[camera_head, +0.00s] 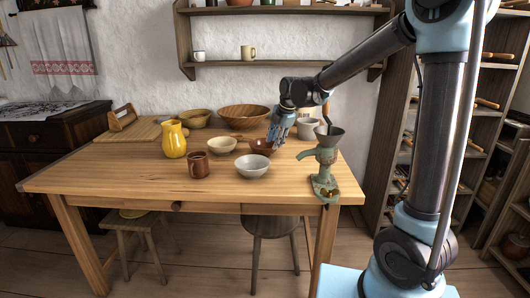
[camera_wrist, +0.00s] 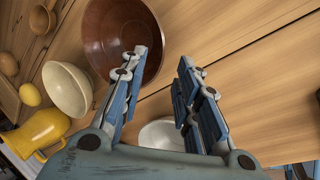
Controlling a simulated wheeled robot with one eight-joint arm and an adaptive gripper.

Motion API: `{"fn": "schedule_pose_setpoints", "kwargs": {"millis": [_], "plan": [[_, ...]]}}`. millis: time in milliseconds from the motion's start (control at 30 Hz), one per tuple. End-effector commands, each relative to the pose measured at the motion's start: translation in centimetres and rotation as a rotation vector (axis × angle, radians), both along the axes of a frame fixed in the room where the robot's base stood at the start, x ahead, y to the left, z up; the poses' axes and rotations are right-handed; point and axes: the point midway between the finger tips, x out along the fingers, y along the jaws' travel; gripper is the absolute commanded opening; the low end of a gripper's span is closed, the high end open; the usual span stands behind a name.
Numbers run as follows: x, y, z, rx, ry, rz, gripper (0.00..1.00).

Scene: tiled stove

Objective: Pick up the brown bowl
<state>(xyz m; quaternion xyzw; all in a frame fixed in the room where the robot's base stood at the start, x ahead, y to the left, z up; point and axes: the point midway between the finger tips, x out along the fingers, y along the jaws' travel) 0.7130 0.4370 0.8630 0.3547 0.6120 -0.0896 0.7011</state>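The brown bowl (camera_head: 261,147) stands on the wooden table (camera_head: 110,178), right of the middle, between the cream bowl (camera_head: 222,145) and the meat grinder. In the wrist view the brown bowl (camera_wrist: 103,30) is at the upper left, its inside facing me. My gripper (camera_head: 275,141) points down beside and above the bowl's right side, partly covering it. The left finger overlaps the bowl's right part and the right finger is over bare table. I cannot tell whether the left finger touches the bowl.
A white bowl (camera_head: 252,165) stands in front, a brown mug (camera_head: 198,164) and yellow jug (camera_head: 173,139) to the left. The grinder (camera_head: 326,158) is clamped at the right. A large wooden bowl (camera_head: 243,115) and a grey-white pot (camera_head: 308,129) stand behind. The front left table is clear.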

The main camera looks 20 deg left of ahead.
Motion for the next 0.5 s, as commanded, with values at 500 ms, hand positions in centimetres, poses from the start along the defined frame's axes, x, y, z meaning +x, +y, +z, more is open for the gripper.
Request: {"fn": "schedule_pose_setpoints", "kwargs": {"millis": [500], "plan": [[1.6, 1.6, -4.1, 0.0, 0.0, 0.001, 0.3]]}}
